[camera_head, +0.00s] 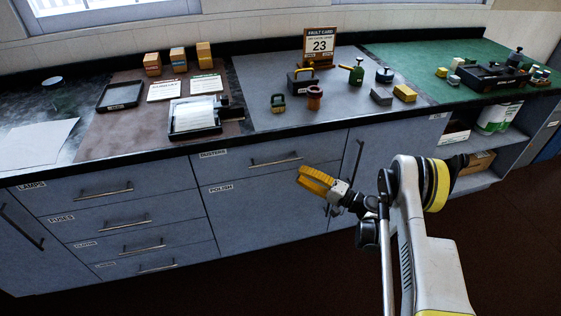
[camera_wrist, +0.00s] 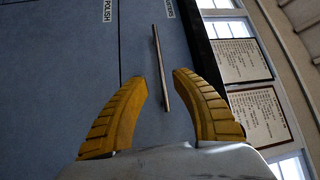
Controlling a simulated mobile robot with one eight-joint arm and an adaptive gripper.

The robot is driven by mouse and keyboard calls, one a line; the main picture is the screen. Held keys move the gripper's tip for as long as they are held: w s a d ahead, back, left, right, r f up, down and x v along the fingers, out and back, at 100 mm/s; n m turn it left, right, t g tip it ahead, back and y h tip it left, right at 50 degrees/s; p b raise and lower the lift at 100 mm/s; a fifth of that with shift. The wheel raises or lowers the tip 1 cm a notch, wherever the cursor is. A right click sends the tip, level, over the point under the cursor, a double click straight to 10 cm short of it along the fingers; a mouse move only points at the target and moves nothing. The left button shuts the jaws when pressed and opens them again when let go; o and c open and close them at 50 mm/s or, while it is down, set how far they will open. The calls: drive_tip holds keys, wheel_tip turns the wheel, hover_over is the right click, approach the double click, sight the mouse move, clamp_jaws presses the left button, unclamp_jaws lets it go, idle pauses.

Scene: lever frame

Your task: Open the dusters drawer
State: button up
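The dusters drawer (camera_head: 240,166) is a grey-blue front in the middle of the counter, beside the label "DUSTERS" (camera_head: 213,153). It looks shut, with a horizontal metal bar handle (camera_head: 275,161). My gripper (camera_head: 303,178) has yellow fingers and is in front of the cabinet, a little below and right of the handle in the head view. In the wrist view my gripper (camera_wrist: 160,77) is open and empty. The handle (camera_wrist: 160,65) shows between its fingertips there, seemingly beyond them; contact is not visible. The drawer label (camera_wrist: 169,9) is partly cut off.
The polish front (camera_head: 250,205) lies directly below. A vertical handle (camera_head: 358,161) belongs to the door on the right. Several drawers (camera_head: 100,205) stand at left. The worktop (camera_head: 345,118) above carries tools and trays. Open shelves (camera_head: 480,180) are at right.

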sight(277, 162)
drive_tip(key=b+x, duration=0.1)
drive_tip(key=x, duration=0.9)
drive_tip(key=shift+a, duration=0.1)
clamp_jaws()
